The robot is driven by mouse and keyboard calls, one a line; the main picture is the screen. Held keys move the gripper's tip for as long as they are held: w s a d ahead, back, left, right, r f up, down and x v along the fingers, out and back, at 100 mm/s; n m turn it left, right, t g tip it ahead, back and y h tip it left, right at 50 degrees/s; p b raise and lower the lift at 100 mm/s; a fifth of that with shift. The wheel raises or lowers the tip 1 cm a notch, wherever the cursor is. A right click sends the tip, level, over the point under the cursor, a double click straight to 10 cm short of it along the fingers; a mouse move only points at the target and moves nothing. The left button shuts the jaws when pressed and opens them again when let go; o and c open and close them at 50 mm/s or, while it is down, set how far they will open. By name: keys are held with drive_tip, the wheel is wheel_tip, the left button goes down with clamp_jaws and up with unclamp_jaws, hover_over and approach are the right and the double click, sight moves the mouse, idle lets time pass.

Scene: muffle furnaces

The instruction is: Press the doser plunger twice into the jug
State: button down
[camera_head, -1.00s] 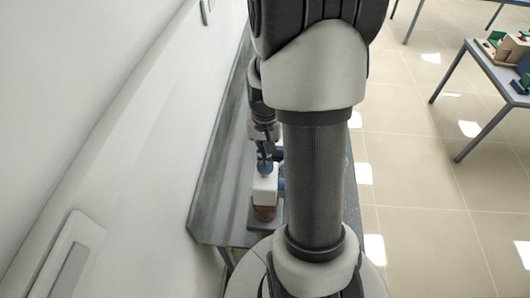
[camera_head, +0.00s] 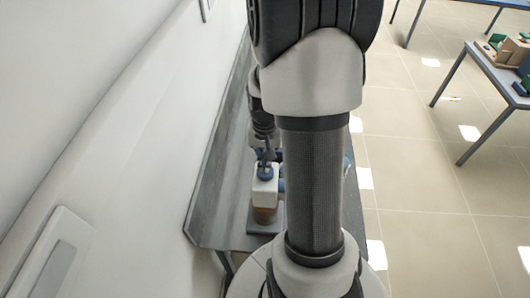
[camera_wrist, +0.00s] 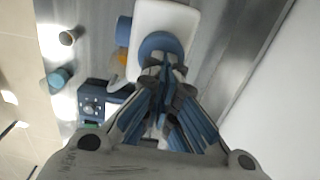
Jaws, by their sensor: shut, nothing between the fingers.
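The doser stands on the grey bench. Its white head (camera_head: 264,197) with a round blue plunger cap (camera_head: 265,177) sits above a brown bottle (camera_head: 265,215). My gripper (camera_head: 266,163) is shut and empty, pointing down right at the blue cap. In the wrist view, my fingertips (camera_wrist: 164,66) overlap the edge of the blue cap (camera_wrist: 151,42), below the white head (camera_wrist: 170,15). I cannot tell whether they touch or press it. A blue part (camera_head: 281,186) shows beside the doser, mostly hidden by my arm. I cannot make out the jug clearly.
In the wrist view, a blue device with a dial (camera_wrist: 92,106), a small blue-green vessel (camera_wrist: 60,77) and a small brown vessel (camera_wrist: 67,37) lie to the left. Another table (camera_head: 490,70) stands right.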

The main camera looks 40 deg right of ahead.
drive_tip(key=shift+s, duration=0.1)
idle(0.3)
wheel_tip(320, 180, up, 14)
drive_tip(key=p, duration=0.3)
drive_tip(key=shift+a, duration=0.1)
idle(0.8)
